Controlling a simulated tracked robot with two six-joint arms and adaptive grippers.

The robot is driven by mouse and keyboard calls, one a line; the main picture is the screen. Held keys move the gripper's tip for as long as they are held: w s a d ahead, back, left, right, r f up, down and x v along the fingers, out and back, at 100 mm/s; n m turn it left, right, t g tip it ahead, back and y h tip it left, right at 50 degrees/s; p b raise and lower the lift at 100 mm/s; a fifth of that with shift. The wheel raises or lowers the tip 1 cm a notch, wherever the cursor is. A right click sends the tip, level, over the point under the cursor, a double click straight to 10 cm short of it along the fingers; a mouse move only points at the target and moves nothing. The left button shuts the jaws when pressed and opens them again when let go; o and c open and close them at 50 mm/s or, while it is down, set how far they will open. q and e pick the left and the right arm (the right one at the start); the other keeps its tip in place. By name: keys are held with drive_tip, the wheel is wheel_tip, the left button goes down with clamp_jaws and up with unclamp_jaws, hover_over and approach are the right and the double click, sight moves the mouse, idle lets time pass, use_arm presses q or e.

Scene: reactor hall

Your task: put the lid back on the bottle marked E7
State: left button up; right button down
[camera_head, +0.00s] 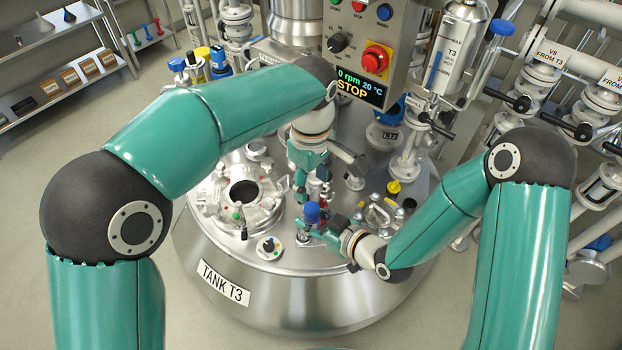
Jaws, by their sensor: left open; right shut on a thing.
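Both of my grippers are over the top of the steel tank marked TANK T3 (330,300). My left gripper (301,190) points down from above and is open, with nothing visible between its fingers. My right gripper (308,231) comes in from the right, lower and nearer, and is shut on a small blue-topped thing (312,212) that stands roughly upright. The blue top is just below the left fingertips, apparently apart from them. I cannot tell whether it is a lid or a bottle with its lid. No E7 mark is readable, and the fingers hide part of the held thing.
An open round port (243,192) with clamps is left of the grippers. A small dial (269,248) sits in front of it. A yellow-handled valve (393,187) and pipe fittings crowd the right. The control box (362,55), reading STOP, hangs behind. Shelves (60,70) stand far left.

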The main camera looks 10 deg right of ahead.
sight(311, 207)
use_arm(q)
drive_tip(key=shift+f, duration=0.1)
drive_tip(key=shift+f, duration=4)
